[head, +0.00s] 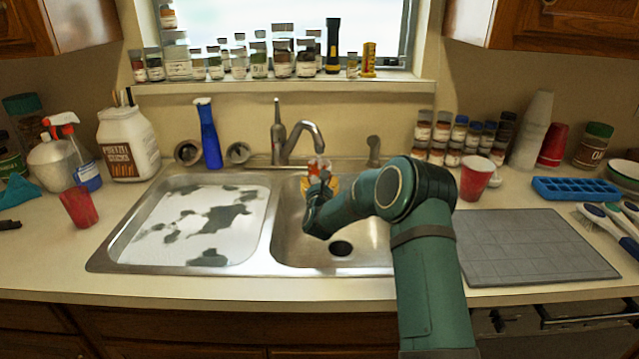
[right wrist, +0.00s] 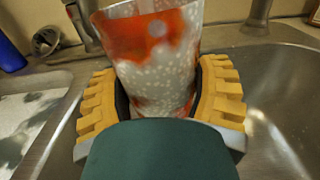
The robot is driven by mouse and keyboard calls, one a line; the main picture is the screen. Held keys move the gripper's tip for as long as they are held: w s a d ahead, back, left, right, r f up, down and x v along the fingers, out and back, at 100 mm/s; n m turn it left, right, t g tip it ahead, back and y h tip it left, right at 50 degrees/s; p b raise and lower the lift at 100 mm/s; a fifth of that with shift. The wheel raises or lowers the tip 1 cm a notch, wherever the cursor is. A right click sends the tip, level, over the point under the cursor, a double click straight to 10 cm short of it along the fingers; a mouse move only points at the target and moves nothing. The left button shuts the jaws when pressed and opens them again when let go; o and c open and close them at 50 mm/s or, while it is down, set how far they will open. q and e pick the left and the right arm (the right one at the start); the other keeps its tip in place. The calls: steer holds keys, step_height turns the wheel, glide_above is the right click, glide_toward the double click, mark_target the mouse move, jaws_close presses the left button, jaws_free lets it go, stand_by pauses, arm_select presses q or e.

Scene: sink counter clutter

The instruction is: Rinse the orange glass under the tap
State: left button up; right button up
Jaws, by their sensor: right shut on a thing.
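My right gripper (head: 320,186) is shut on the orange glass (head: 319,165), its yellow fingers on either side of it. In the right wrist view the glass (right wrist: 158,62) is see-through with orange-red patches and pale speckles, and stands roughly upright between the fingers (right wrist: 158,98). The metal tap (head: 304,134) stands behind the sink. In the head view the glass shows just below the spout's end, above the back of the right basin (head: 290,225). I cannot tell whether it is directly beneath the spout or whether water runs. My left gripper is not in view.
The left basin (head: 150,235) has a white, dark-blotched bottom. A red cup (head: 78,207) is on the left counter, another red cup (head: 476,178) on the right. A grey mat (head: 535,250) lies right of the sink.

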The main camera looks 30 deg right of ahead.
steer(key=shift+d, duration=0.1)
steer(key=shift+s+d, duration=0.3)
steer(key=shift+d, duration=0.15)
steer(key=v, duration=0.6)
steer(key=shift+s, duration=0.2)
stand_by(0.7)
steer(key=s+r, duration=0.1)
steer(key=a+r, duration=0.1)
steer(key=r, duration=0.1)
steer(key=s+r, duration=0.1)
steer(key=r, duration=0.1)
steer(key=shift+s+a+p, duration=0.2)
steer(key=shift+s+p, duration=0.1)
steer(key=shift+p, duration=0.1)
steer(key=shift+a, duration=0.1)
